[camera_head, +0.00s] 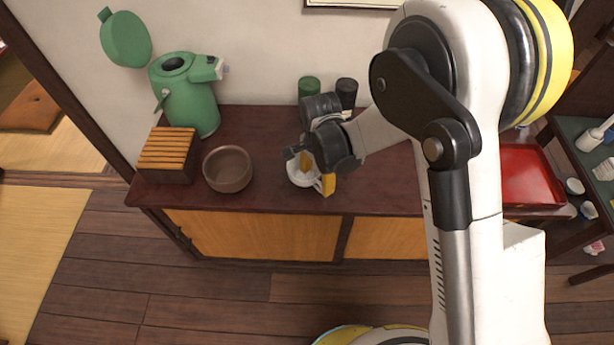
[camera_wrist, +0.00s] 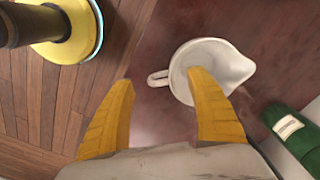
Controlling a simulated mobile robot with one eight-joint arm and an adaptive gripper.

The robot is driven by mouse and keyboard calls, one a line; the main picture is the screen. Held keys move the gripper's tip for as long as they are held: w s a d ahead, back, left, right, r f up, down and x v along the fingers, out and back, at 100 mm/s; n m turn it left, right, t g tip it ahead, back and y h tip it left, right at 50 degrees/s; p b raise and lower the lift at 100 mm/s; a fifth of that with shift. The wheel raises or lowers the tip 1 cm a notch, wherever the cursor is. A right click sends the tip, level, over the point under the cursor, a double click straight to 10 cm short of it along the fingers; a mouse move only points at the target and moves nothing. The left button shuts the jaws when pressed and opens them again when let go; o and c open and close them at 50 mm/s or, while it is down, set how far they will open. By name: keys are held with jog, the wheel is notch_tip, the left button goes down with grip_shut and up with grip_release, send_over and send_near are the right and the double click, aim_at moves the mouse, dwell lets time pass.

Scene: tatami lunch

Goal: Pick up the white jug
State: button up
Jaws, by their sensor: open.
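The white jug (camera_head: 295,179) stands upright on the dark red cabinet top (camera_head: 262,194), near its front edge. In the wrist view the jug (camera_wrist: 228,62) is seen from above, with its handle to the left and its spout to the right. My gripper (camera_head: 316,173) is over the jug with its yellow fingers apart. In the wrist view the gripper (camera_wrist: 161,80) has its right finger over or inside the jug's mouth and its left finger outside, beyond the handle. The handle lies between the fingers, not clasped. The fingers hide part of the jug in the head view.
A brown bowl (camera_head: 228,170), a slatted wooden box (camera_head: 167,150) and a green air pot (camera_head: 189,102) with its lid raised stand left. Green (camera_head: 309,87) and black (camera_head: 347,93) canisters stand behind my gripper. A red tray (camera_head: 535,178) lies right.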

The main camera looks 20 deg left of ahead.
aim_at(319, 182)
jog(key=f, duration=0.1)
jog(key=f+b, duration=0.1)
jog(key=f, duration=0.1)
jog(key=f+b, duration=0.1)
jog(key=f, duration=0.1)
jog(key=shift+w+d, duration=0.25)
jog(key=shift+w, duration=0.1)
jog(key=shift+r, duration=0.1)
jog(key=shift+c, duration=0.2)
grip_shut()
